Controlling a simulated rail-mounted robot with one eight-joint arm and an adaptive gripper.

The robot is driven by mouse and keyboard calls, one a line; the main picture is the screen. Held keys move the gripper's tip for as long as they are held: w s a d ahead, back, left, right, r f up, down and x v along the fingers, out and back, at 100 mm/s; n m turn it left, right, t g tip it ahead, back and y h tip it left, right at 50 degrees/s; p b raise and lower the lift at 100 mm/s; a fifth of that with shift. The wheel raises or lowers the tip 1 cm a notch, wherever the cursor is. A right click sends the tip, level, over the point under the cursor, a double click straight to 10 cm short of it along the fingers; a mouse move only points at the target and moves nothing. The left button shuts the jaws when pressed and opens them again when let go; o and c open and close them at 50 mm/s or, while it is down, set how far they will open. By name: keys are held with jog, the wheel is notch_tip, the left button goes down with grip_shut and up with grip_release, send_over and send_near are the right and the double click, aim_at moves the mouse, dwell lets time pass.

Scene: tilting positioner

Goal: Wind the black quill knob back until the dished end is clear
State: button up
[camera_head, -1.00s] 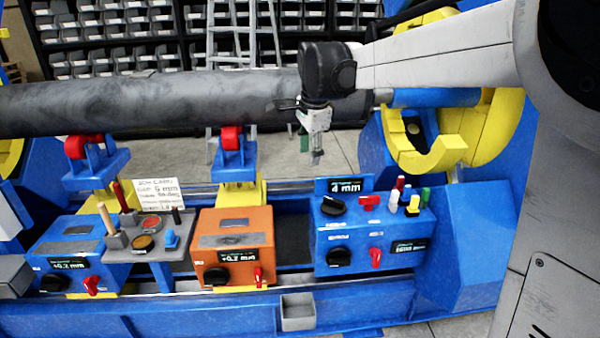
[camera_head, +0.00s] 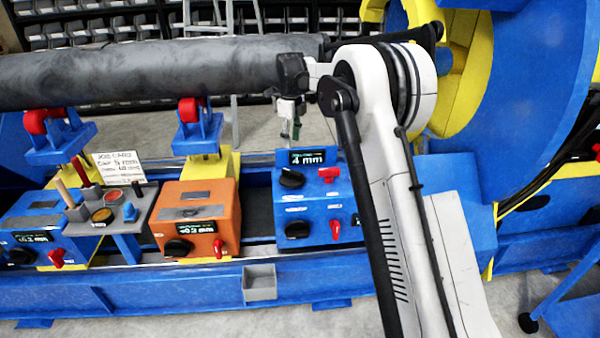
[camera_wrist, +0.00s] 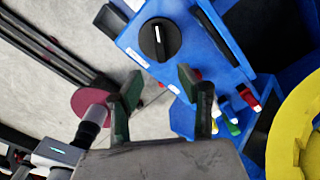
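A blue control box (camera_head: 318,212) shows "4 mm" on its raised display. It carries an upper black knob (camera_head: 291,178) on its top face and a lower black knob (camera_head: 297,229) on its front. I cannot read which one is marked quill. My gripper (camera_head: 291,134) hangs above and behind the upper knob, apart from it. In the wrist view my gripper (camera_wrist: 160,98) is open and empty, its fingers wide apart. A black knob with a white line (camera_wrist: 160,39) lies beyond the fingertips there. My arm hides the grey cylinder's right end, and I cannot make out the dished end.
The long grey cylinder (camera_head: 150,72) lies on red rollers (camera_head: 188,110). An orange box (camera_head: 197,217) and a small tool table (camera_head: 112,212) stand left of the blue box. Red levers (camera_head: 335,229) sit close to the knobs. A yellow-and-blue ring (camera_head: 530,110) rises at the right.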

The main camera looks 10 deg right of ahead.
aim_at(292, 171)
notch_tip(292, 171, down, 14)
jog(key=shift+r+b, duration=0.1)
jog(key=shift+b, duration=1.15)
grip_shut()
